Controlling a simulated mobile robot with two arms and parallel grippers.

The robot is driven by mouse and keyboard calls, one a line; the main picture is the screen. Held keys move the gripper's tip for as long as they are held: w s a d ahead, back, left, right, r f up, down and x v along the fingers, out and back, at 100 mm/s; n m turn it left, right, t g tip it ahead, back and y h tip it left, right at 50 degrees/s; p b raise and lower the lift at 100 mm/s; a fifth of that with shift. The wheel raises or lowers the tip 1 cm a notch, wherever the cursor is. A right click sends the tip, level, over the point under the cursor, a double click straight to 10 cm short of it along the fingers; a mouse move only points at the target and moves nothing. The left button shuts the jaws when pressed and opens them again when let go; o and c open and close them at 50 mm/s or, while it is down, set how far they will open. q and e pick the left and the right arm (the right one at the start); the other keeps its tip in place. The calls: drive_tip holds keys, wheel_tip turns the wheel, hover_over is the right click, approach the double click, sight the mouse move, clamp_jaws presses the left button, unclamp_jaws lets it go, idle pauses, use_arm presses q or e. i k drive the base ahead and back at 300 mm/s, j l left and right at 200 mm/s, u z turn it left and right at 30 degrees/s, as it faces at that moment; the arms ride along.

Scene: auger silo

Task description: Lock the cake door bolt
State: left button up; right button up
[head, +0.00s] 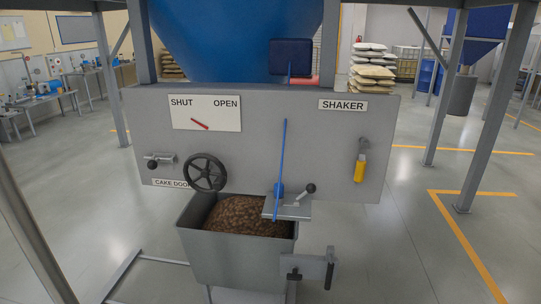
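The cake door bolt (160,159) is a small metal bolt with a black knob, mounted at the left of the grey panel (270,110). The knob hangs low at the bolt's left side; whether the bolt is engaged is too small to tell. The CAKE DOOR label (170,183) sits below it, partly hidden by a black handwheel (205,172). A white SHUT/OPEN gauge (206,113) above has a short red slanted pointer (200,124) between the two words. Neither of my grippers is in view.
A grey bin (232,255) of brown granules stands below the panel. A metal plate (290,210) with a black-knobbed lever, a blue rod (282,155) and a side bracket (310,268) are at its right. A yellow handle (359,171) hangs under SHAKER. Grey posts flank the panel.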

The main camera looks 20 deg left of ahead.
sight(151, 165)
drive_tip(key=u, duration=1.45)
